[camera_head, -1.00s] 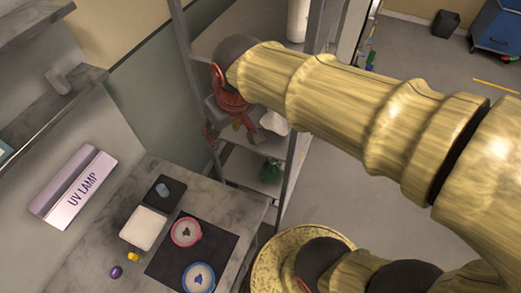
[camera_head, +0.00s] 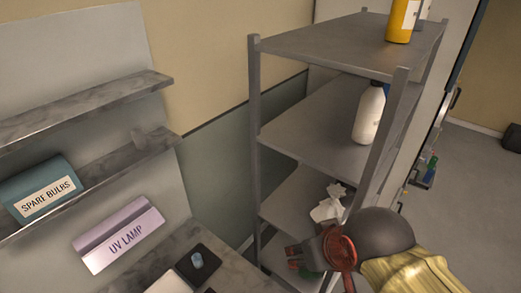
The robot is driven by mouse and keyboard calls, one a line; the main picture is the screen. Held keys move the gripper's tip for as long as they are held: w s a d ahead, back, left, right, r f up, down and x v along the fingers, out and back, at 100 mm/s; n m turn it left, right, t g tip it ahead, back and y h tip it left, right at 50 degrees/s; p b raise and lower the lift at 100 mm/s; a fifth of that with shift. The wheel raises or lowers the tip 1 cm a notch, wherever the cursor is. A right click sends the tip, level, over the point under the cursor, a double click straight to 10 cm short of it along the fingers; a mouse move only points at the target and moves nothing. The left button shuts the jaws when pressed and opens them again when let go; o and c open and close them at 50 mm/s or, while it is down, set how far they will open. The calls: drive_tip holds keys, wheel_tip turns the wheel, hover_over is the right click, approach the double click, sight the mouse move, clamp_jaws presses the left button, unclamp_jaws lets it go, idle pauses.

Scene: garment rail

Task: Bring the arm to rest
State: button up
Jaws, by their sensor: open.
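My gripper (camera_head: 298,257) is at the lower middle of the head view, dark grey with a red part behind its fingers. It is open, and I see nothing held in it. It is in front of the lower shelves of the metal rack in the picture; I cannot tell how far apart they are. My yellow, wood-like arm runs from it to the bottom right corner, and most of it is out of the picture.
The grey metal rack (camera_head: 333,114) holds a white bottle (camera_head: 369,113), a yellow bottle (camera_head: 400,20) and a crumpled white cloth (camera_head: 329,204). At left are a UV LAMP box (camera_head: 121,236), a SPARE BULBS box (camera_head: 40,193) and a counter (camera_head: 190,236).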

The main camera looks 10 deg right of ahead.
wheel_tip(320, 180, down, 12)
drive_tip(key=b, duration=1.1)
drive_tip(key=shift+r, duration=0.2)
drive_tip(key=shift+c, duration=0.5)
